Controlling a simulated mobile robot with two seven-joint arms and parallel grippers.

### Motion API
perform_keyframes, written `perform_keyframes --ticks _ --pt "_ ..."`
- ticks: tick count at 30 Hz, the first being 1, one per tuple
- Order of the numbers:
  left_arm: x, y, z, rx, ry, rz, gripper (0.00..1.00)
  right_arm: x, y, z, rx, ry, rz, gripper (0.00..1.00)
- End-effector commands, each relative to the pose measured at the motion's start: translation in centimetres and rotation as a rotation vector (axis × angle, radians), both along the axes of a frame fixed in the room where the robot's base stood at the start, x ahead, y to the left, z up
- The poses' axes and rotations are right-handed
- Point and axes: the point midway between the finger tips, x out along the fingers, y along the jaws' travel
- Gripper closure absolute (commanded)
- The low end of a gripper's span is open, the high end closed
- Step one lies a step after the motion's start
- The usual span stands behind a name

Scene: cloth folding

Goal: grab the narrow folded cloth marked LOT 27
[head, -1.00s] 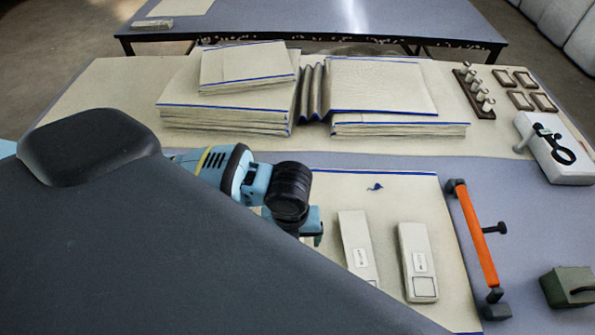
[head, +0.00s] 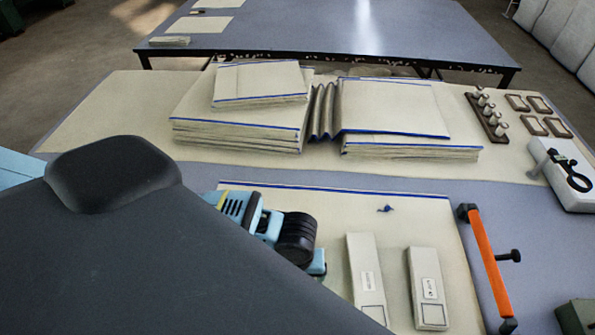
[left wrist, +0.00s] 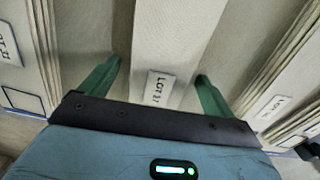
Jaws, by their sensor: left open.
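In the left wrist view a narrow pale folded cloth (left wrist: 170,40) runs between my fingers, its white label (left wrist: 158,87) appearing to read LOT 27. My left gripper (left wrist: 160,70) is open, with one green finger on each side of this cloth. Whether the fingers touch it is unclear. In the head view my left gripper is mostly hidden by my own arm; its dark and blue wrist (head: 297,240) shows left of two narrow folded cloths, a left one (head: 368,260) and a right one (head: 425,265). Their labels are too small to read there. My right gripper is not in view.
Labelled cloths flank the fingers closely, one left (left wrist: 15,75) and one right (left wrist: 285,85). An orange-handled bar (head: 487,260) lies right of the cream sheet (head: 400,215). Large cloth stacks (head: 235,125) stand behind.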

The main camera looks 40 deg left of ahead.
Motion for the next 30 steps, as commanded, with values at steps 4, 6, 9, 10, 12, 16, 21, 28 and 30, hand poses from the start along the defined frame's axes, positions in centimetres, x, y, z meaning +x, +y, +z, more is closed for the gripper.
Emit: perform_keyframes --ticks 4,6,9,10,12,16,21,28,30 --pt "0.0 0.0 0.0 0.0 -0.001 0.0 0.11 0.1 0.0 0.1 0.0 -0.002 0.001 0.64" --pt "0.0 0.0 0.0 -0.001 -0.001 0.0 0.14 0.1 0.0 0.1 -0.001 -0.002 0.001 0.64" --pt "0.0 0.0 0.0 -0.001 -0.001 0.0 0.27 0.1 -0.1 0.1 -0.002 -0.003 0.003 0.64" --pt "0.0 0.0 0.0 -0.001 -0.001 0.0 0.31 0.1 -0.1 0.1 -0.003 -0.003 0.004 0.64" --pt "0.0 0.0 0.0 -0.001 -0.001 0.0 0.4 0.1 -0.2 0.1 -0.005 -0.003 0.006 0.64" --pt "0.0 0.0 0.0 -0.001 -0.001 0.0 0.57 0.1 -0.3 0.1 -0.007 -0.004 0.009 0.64" --pt "0.0 0.0 0.1 -0.001 -0.001 0.0 0.62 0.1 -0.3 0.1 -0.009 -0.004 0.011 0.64" --pt "0.1 0.0 0.5 -0.001 -0.002 0.001 0.62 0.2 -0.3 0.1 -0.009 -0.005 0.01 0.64" --pt "0.1 0.0 1.0 -0.003 -0.003 0.001 0.62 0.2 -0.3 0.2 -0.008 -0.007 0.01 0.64"
